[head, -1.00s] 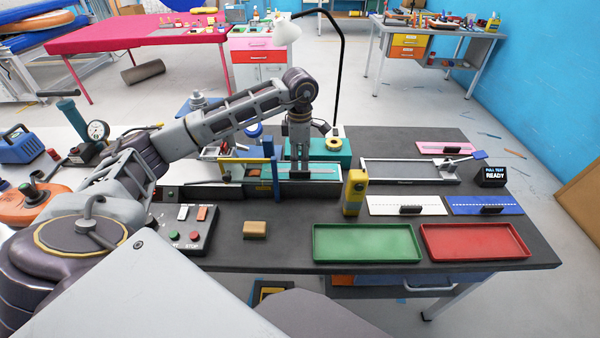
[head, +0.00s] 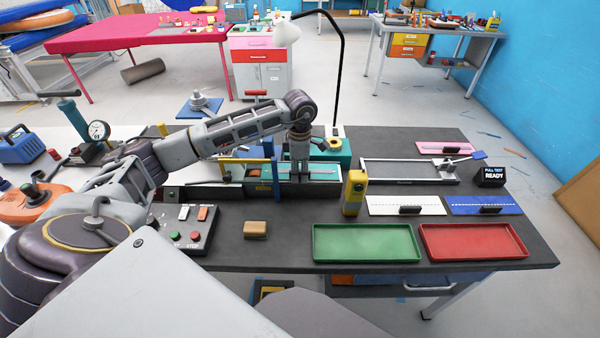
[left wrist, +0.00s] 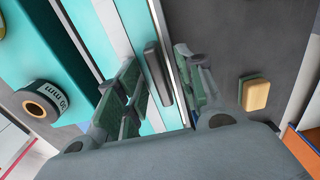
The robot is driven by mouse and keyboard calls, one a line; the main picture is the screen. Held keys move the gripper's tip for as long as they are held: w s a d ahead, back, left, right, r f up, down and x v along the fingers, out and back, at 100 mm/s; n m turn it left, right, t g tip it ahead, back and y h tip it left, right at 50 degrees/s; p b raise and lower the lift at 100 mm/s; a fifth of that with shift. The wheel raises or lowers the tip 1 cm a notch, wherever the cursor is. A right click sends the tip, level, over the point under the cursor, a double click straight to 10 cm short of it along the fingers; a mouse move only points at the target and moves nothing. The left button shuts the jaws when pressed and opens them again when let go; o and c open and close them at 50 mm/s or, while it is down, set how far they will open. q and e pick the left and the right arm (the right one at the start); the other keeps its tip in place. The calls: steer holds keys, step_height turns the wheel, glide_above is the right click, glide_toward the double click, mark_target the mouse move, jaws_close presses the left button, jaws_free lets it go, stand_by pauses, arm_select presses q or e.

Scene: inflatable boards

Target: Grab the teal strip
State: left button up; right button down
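The teal strip (head: 325,173) lies along a dark-edged tray at the back middle of the dark bench. In the left wrist view the strip (left wrist: 148,108) carries a dark grip block (left wrist: 158,73). My left gripper (head: 301,180) points down over the strip. In the left wrist view its two fingers (left wrist: 165,90) stand apart, one on each side of the grip block, and do not appear closed on it. In the head view the gripper hides part of the strip. My right gripper is in neither view.
A yellow gantry with a blue post (head: 269,155) stands just left of the gripper. A teal box (head: 343,150) with a tape roll is behind. A yellow device (head: 354,192), green tray (head: 366,243) and red tray (head: 472,241) are in front and to the right.

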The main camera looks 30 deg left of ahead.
arm_select(q)
jaws_close()
stand_by(0.3)
steer(key=shift+r, duration=0.2)
